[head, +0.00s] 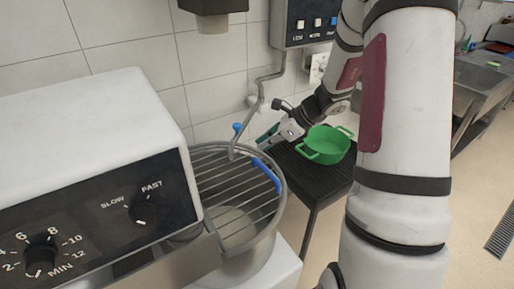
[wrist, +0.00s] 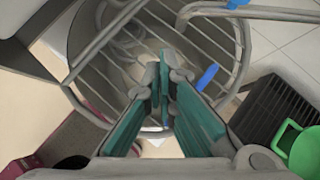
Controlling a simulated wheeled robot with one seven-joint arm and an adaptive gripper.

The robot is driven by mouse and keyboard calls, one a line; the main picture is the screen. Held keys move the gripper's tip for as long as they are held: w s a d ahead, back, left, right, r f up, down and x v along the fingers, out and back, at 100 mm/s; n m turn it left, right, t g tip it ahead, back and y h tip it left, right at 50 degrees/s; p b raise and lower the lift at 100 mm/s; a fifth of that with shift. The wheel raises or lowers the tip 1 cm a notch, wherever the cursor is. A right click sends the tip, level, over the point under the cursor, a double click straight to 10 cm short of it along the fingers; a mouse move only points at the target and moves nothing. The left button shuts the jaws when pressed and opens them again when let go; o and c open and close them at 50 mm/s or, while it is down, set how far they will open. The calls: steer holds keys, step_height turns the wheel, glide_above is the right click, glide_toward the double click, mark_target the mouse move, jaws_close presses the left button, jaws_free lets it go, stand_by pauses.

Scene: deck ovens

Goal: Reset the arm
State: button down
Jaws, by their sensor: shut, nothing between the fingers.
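My arm (head: 408,130) rises large on the right of the head view and bends down toward the mixer's guard. My gripper (head: 268,136) is at the far rim of the guarded bowl, beside the bent metal pipe. In the wrist view my gripper (wrist: 164,72) shows teal fingers with their tips together and nothing between them. The fingers point at the mixer's wire guard (wrist: 105,55). I cannot tell whether they touch it.
A mixer (head: 90,150) with dials fills the left; its guard (head: 235,185) has blue parts. A green pot (head: 326,146) stands on a dark ribbed table (head: 310,175) right of my gripper; it also shows in the wrist view (wrist: 304,152). A tiled wall is behind. Sinks (head: 478,75) stand far right.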

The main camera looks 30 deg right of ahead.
steer(key=shift+s+d+r, duration=0.1)
steer(key=shift+s+r, duration=0.15)
steer(key=shift+r, duration=0.05)
steer(key=s+a+r+n+g+h, duration=0.1)
steer(key=s+a+r+n+g, duration=0.2)
steer(key=s+a+r+n, duration=0.95)
steer(key=s+a+r+n+t+h, duration=0.2)
steer(key=s+r+n, duration=0.5)
steer(key=s+n, duration=0.4)
steer(key=a+n+h, duration=0.1)
steer(key=n+h, duration=0.1)
steer(key=n, duration=0.2)
steer(key=shift+s+h, duration=0.35)
steer(key=shift+h, duration=0.05)
steer(key=shift+d, duration=0.15)
